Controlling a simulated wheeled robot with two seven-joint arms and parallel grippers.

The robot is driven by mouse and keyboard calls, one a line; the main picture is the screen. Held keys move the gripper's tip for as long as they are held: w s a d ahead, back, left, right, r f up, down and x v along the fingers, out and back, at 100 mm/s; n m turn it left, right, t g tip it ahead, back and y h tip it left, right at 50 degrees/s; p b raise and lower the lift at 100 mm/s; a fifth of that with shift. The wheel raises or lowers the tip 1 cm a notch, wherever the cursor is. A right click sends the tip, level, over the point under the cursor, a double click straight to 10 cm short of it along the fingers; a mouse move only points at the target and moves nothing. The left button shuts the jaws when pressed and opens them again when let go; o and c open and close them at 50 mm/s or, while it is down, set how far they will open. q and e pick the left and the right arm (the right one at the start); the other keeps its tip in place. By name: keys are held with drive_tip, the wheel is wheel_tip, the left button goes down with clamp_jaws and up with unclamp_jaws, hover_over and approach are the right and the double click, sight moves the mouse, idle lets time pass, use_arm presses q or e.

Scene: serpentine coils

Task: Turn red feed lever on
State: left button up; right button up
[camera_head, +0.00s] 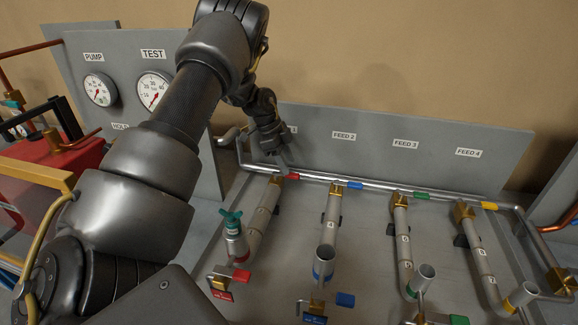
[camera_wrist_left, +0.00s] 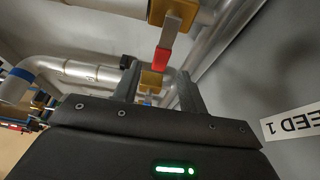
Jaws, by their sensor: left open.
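The red feed lever (camera_head: 291,177) is a short handle with a red end on a brass valve at the top of the first coil, below the FEED 1 label. In the left wrist view the red end of the lever (camera_wrist_left: 161,59) hangs from a grey shank under the brass valve (camera_wrist_left: 172,12). My left gripper (camera_head: 284,160) is just above and beside the lever, pointing down. In the wrist view the left gripper (camera_wrist_left: 158,80) is open, its two fingers apart, with the red end just beyond and between the fingertips. Contact cannot be told. My right gripper is not in view.
Blue (camera_head: 355,185), green (camera_head: 421,196) and yellow (camera_head: 489,206) levers stand along the same header pipe. A grey back panel (camera_head: 375,140) rises behind. A red-handled lower valve (camera_head: 241,277) and a green knob (camera_head: 231,219) are at the first coil's near end.

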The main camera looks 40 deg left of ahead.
sight(286, 177)
use_arm(q)
drive_tip(key=shift+x, duration=1.45)
clamp_jaws()
